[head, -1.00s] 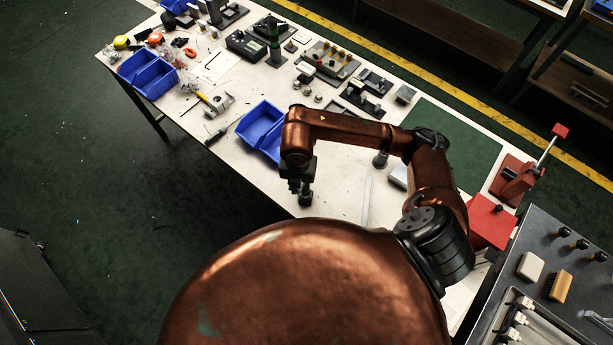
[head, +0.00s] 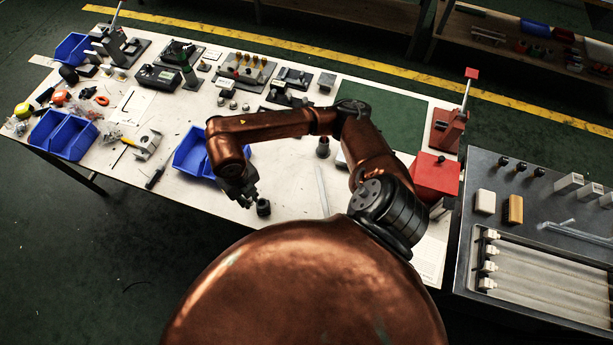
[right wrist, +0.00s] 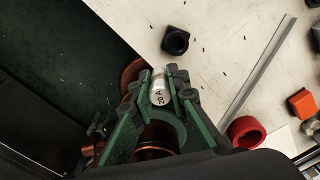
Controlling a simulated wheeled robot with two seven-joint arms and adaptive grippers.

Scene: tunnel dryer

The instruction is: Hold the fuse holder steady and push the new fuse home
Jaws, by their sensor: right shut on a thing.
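My right gripper (head: 246,197) is over the front edge of the white table. In the right wrist view its dark-tipped fingers (right wrist: 158,87) are shut on a pale cylindrical fuse (right wrist: 158,90) marked "20 A". A small dark block with a round recess stands on the table just right of the gripper in the head view (head: 263,207). It also shows in the wrist view (right wrist: 175,40), apart from the fuse. I cannot tell whether this block is the fuse holder. My left gripper is out of view.
A blue bin (head: 190,155) stands left of my right forearm. A metal strip (head: 322,190) and a dark cylinder (head: 323,149) are to the right. A red lever fixture (head: 447,128) and red box (head: 437,176) stand at the table's right end.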

